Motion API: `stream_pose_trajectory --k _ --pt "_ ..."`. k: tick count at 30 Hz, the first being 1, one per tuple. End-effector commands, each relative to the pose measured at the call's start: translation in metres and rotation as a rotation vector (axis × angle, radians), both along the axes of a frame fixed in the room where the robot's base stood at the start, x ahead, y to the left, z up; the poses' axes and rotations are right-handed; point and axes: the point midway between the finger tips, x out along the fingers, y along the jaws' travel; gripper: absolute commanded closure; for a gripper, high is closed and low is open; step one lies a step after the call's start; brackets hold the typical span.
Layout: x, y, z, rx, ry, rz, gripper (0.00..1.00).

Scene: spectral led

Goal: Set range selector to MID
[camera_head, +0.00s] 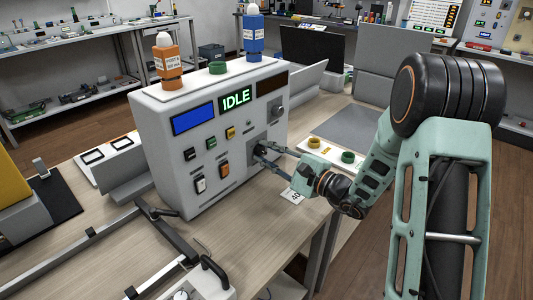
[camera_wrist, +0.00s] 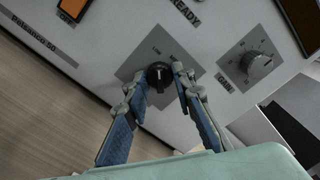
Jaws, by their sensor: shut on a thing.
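The range selector is a small black knob (camera_wrist: 158,74) with a pale pointer line, on a grey square plate on the front of the white instrument (camera_head: 160,118). In the head view my fingertips largely hide the knob. My gripper (camera_head: 265,152) reaches the panel from the right. In the wrist view my gripper (camera_wrist: 160,77) has one blue-padded finger on each side of the knob and is shut on it.
A GAIN knob (camera_wrist: 260,64) sits close to the right of my fingers. The display (camera_head: 237,97) reads IDLE. Buttons and two rocker switches (camera_head: 200,184) lie left of the selector. A metal frame (camera_head: 165,232) lies in front.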

Motion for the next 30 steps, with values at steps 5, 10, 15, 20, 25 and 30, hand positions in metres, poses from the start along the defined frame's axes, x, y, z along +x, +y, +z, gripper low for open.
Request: stream_pose_trajectory --k 5,10,15,20,25,30 --pt "0.0000 -0.0008 0.0002 0.064 0.083 -0.001 1.00" --pt "-0.0001 -0.0007 0.0013 0.153 0.195 -0.001 1.00" --pt "-0.0001 -0.0007 0.0015 0.248 0.320 -0.002 1.00" --pt "-0.0003 -0.0005 0.0016 0.331 0.426 -0.002 1.00" --pt "-0.0006 -0.0003 0.0015 0.405 0.520 -0.001 1.00" --pt "-0.0005 -0.0005 0.0008 0.458 0.588 -0.001 1.00"
